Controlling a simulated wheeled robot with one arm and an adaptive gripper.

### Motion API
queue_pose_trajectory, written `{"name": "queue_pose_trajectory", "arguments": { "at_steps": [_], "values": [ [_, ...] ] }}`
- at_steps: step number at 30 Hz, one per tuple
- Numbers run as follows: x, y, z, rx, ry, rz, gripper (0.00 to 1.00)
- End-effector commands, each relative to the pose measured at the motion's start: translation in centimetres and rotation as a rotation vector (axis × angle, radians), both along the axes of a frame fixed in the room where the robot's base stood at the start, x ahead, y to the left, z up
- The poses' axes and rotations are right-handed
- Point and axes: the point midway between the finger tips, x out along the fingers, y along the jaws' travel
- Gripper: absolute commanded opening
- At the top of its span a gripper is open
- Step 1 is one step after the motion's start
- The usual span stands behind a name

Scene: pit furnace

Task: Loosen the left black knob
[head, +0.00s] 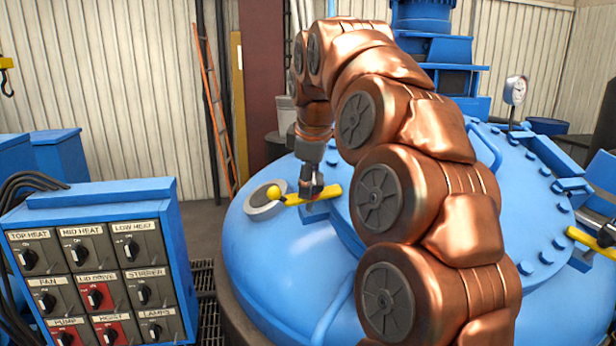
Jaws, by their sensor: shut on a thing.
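My gripper (312,187) points down at the yellow bar (331,192) on the left side of the blue furnace lid (270,255). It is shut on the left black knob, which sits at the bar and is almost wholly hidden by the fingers. The bar's left end carries a yellow ball (273,192). A second yellow bar (590,242) with a black knob (606,236) shows at the right edge, apart from my gripper.
A control panel (95,200) with several dark rotary switches stands at the left. A dial gauge (516,90) rises from the lid at the back right. A raised bolted ring (540,255) and blue pipe handles stand on the lid. An orange ladder (212,100) leans on the back wall.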

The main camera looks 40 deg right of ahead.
Motion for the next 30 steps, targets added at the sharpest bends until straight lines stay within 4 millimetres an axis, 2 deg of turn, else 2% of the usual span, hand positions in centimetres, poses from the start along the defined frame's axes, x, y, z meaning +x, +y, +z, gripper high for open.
{"name": "queue_pose_trajectory", "arguments": {
  "at_steps": [15, 16, 23, 30],
  "values": [
    [0.05, -0.01, 0.13, -0.009, -0.001, 0.019, 0.18],
    [0.05, -0.01, 0.13, -0.009, -0.001, 0.019, 0.55],
    [0.03, 0.00, 0.09, -0.009, 0.001, 0.018, 0.79],
    [0.01, 0.01, 0.05, -0.008, 0.002, 0.018, 0.79]
  ]
}}
